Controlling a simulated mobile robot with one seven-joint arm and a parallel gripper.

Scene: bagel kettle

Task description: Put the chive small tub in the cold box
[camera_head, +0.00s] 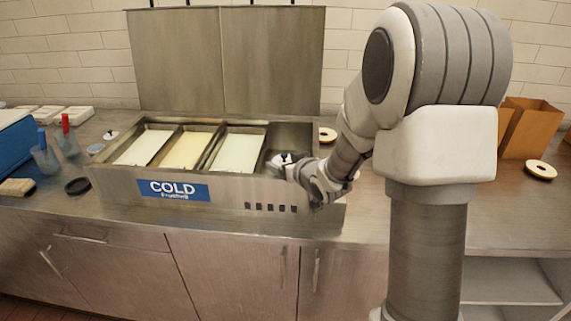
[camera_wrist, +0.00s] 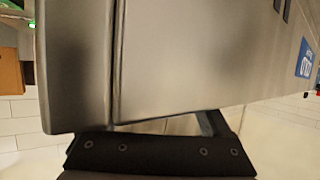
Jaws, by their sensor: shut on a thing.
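The cold box (camera_head: 230,189) is a steel counter unit with a blue COLD label and its rear lid raised. Three pans fill its left part, and its right end has an open bay (camera_head: 290,135). My gripper (camera_head: 297,168) is at this bay's front rim. It is shut on a small white round thing with a dark top (camera_head: 282,160), apparently the chive tub; no label is readable. I cannot tell whether it touches the bay floor. In the wrist view, steel box walls (camera_wrist: 200,60) fill most of the picture, and the held thing is not clear.
A similar white piece with a dark knob (camera_head: 110,135) lies left of the box. A black round lid (camera_head: 77,186), clear cups (camera_head: 45,160) and a blue bin (camera_head: 15,150) are further left. A bagel (camera_head: 541,170) and brown bags (camera_head: 525,128) stand right, beyond my arm.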

